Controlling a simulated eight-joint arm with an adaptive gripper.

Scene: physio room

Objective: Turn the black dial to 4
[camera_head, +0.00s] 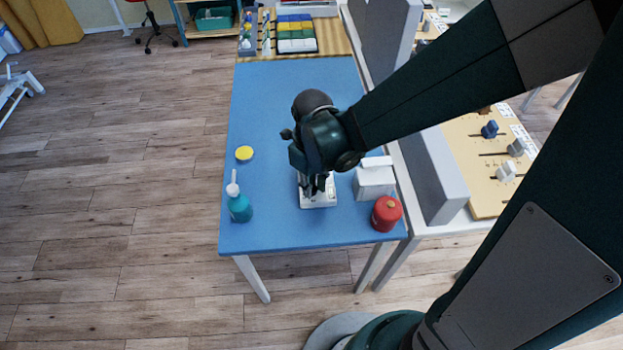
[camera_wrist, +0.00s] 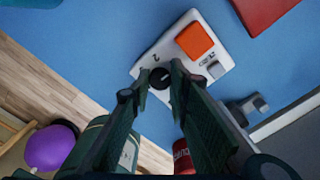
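Contact with the dial is not clear. In the head view my gripper (camera_head: 318,188) points down over the white panel (camera_head: 320,203) and hides the dial.
A white box (camera_head: 375,184) and a red canister (camera_head: 386,213) stand to the right of the panel. A teal bottle (camera_head: 239,205) and a yellow disc (camera_head: 244,153) are on the left. The blue tabletop (camera_head: 275,225) is clear around the panel's left and front.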

